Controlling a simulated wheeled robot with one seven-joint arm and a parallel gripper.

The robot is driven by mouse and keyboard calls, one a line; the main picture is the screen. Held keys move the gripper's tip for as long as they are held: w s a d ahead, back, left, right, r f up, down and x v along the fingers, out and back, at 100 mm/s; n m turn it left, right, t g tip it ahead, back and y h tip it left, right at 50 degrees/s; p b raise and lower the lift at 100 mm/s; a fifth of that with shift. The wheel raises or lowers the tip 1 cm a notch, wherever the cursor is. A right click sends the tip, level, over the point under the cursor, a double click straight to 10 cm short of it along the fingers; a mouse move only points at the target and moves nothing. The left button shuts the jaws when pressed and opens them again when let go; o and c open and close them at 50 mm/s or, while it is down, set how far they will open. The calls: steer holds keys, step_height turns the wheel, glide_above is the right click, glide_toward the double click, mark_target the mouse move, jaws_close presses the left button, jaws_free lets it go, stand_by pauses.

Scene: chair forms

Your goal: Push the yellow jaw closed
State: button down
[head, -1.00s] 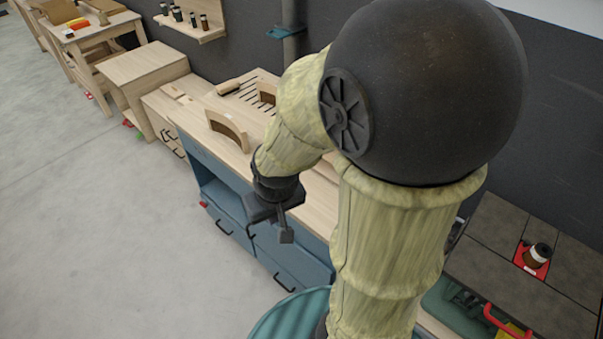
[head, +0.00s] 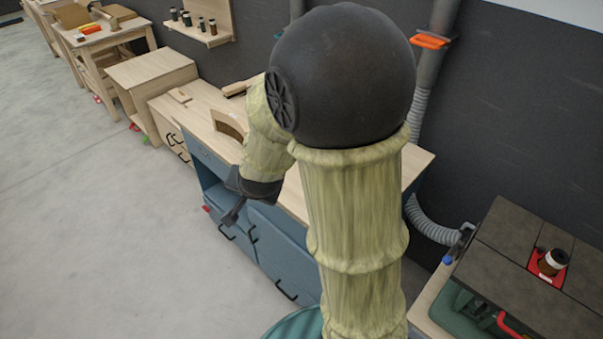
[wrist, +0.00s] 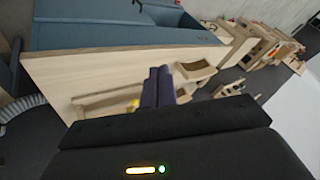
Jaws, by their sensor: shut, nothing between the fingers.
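A small yellow piece (wrist: 133,104) shows in the wrist view on the pale bench top, just left of my fingers. It is mostly hidden, and I cannot tell if it is the yellow jaw or how far open that is. In the head view my arm covers much of the bench top, and I see no yellow jaw there. My gripper (head: 233,213) hangs in front of the blue bench, its fingers together and empty. Its dark fingers (wrist: 158,88) also show shut in the wrist view, against the bench top.
The blue bench (head: 285,243) has a wooden top, drawers and a curved wooden piece (head: 228,124). A dark-topped machine (head: 520,245) with a red insert stands at the right. A grey hose (head: 432,225) hangs behind. The floor (head: 110,220) at the left is clear.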

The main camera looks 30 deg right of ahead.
steer(key=w+d+f+m+t+h+b, duration=0.35)
steer(key=w+f+m+b, duration=0.2)
steer(key=w+m, duration=0.3)
steer(key=s+d+f+m+g+h+b, duration=0.2)
steer(key=d+f+m+h+b, duration=0.1)
steer(key=m+h, duration=0.7)
steer(key=d+m+b, duration=0.1)
steer(key=m, duration=0.2)
steer(key=shift+d+f+b, duration=0.35)
steer(key=shift+d, duration=0.05)
steer(key=shift+g, duration=0.25)
steer(key=p+x, duration=0.3)
steer(key=x, duration=1.1)
steer(key=shift+p, duration=0.3)
steer(key=shift+f, duration=0.15)
